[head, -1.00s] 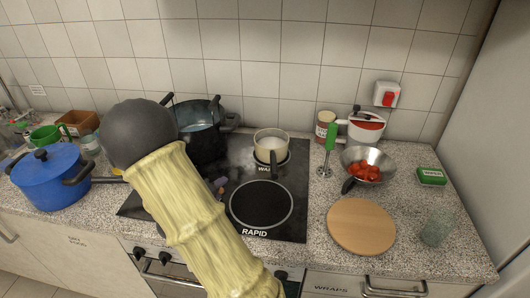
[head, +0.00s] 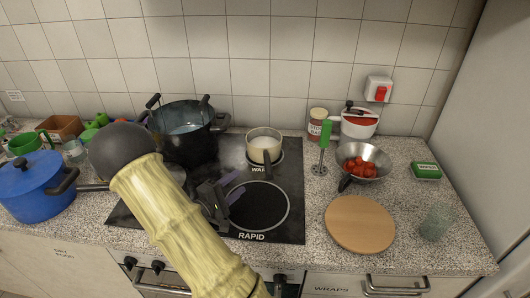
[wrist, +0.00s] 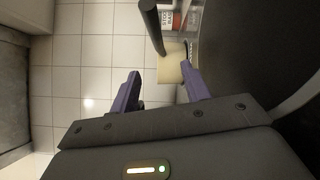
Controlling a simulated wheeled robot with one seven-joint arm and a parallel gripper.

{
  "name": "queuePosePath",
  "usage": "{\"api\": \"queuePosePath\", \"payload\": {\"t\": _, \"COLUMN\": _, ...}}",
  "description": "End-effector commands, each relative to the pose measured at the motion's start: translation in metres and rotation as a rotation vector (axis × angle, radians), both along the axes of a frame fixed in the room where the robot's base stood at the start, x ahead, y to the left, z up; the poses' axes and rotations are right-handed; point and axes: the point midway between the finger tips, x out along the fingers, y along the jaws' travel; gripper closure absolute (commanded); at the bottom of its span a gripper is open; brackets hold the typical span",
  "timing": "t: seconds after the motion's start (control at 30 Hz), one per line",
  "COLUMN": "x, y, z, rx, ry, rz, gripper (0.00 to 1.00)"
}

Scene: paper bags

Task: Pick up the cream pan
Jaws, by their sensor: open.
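The cream pan (head: 264,144) is a small cream pot with a dark handle, standing upright on the back right of the black hob. My gripper (head: 236,186) is open and empty over the hob, to the left and in front of the pan, apart from it. In the wrist view a cream shape with a dark handle, which looks like the cream pan (wrist: 170,68), lies beyond my open purple fingertips (wrist: 161,70), nearer the right finger. My arm hides part of the hob's left side.
A large dark pot (head: 183,145) stands on the hob left of the cream pan. A blue pot (head: 38,190) stands at the left. The front right hob ring (head: 262,208) is clear.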

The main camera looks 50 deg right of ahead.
Motion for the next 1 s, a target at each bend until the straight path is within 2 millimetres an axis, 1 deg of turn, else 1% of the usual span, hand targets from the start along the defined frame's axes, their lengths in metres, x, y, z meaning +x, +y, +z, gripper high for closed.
{"api": "queuePosePath", "payload": {"t": 0.03, "x": 0.000, "y": -0.010, "z": 0.001, "rx": 0.000, "ry": -0.001, "rz": -0.003, "gripper": 0.53}}
{"api": "queuePosePath", "payload": {"t": 0.3, "x": 0.003, "y": -0.057, "z": 0.002, "rx": 0.000, "ry": -0.002, "rz": 0.000, "gripper": 0.53}}
{"api": "queuePosePath", "payload": {"t": 0.4, "x": 0.004, "y": -0.074, "z": 0.002, "rx": 0.001, "ry": -0.002, "rz": 0.000, "gripper": 0.53}}
{"api": "queuePosePath", "payload": {"t": 0.5, "x": 0.005, "y": -0.086, "z": 0.003, "rx": 0.001, "ry": -0.001, "rz": 0.001, "gripper": 0.53}}
{"api": "queuePosePath", "payload": {"t": 0.6, "x": 0.005, "y": -0.090, "z": 0.002, "rx": 0.001, "ry": -0.001, "rz": 0.003, "gripper": 0.53}}
{"api": "queuePosePath", "payload": {"t": 0.9, "x": 0.005, "y": -0.091, "z": 0.002, "rx": 0.001, "ry": -0.001, "rz": 0.003, "gripper": 0.53}}
{"api": "queuePosePath", "payload": {"t": 1.0, "x": 0.004, "y": -0.098, "z": 0.004, "rx": 0.001, "ry": -0.002, "rz": 0.001, "gripper": 0.53}}
